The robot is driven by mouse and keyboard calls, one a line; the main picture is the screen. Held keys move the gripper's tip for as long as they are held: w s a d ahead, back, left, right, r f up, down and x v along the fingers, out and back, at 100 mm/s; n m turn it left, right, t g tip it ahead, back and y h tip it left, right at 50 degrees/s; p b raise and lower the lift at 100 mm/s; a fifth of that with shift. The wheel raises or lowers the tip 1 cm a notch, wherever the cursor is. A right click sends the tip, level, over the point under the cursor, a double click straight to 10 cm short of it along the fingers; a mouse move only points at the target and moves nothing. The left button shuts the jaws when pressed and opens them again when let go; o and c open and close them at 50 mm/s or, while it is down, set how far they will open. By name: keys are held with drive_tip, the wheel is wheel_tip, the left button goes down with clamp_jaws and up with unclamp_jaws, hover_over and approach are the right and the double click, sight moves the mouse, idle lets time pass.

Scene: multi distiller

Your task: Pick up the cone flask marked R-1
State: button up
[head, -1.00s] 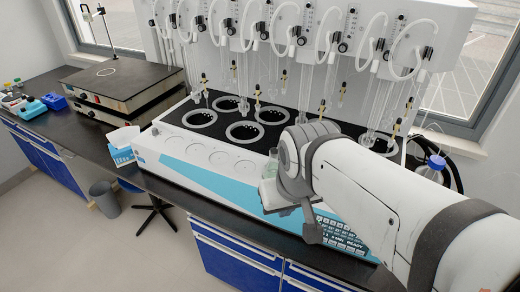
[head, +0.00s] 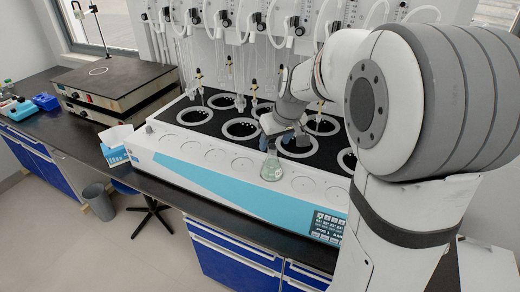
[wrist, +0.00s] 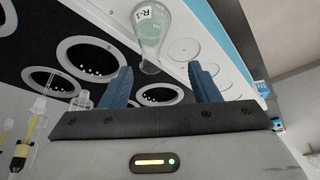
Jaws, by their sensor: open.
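The cone flask marked R-1 (head: 271,168) holds pale green liquid and stands upright on the white front ledge of the distiller (head: 180,152). The flask lies beyond the fingertips, a little left of the middle of the gap.
The distiller has several round heating wells (head: 241,128) with hanging glass tubes (head: 240,75) behind my gripper. A white and blue box (head: 116,146) stands left of the distiller, and a hotplate (head: 115,88) sits farther left. The ledge left of the flask is clear.

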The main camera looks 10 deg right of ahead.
sight(271, 151)
drive_tip(key=shift+w+d+f, duration=0.15)
drive_tip(key=shift+w+f, duration=0.25)
drive_tip(key=shift+w, duration=0.15)
drive_tip(key=shift+w+d+f, duration=0.15)
drive_tip(key=shift+w+f, duration=0.25)
drive_tip(key=shift+w, duration=0.15)
drive_tip(key=p+x, duration=0.2)
drive_tip(key=x, duration=0.5)
drive_tip(key=shift+w+d+r, duration=0.1)
clamp_jaws()
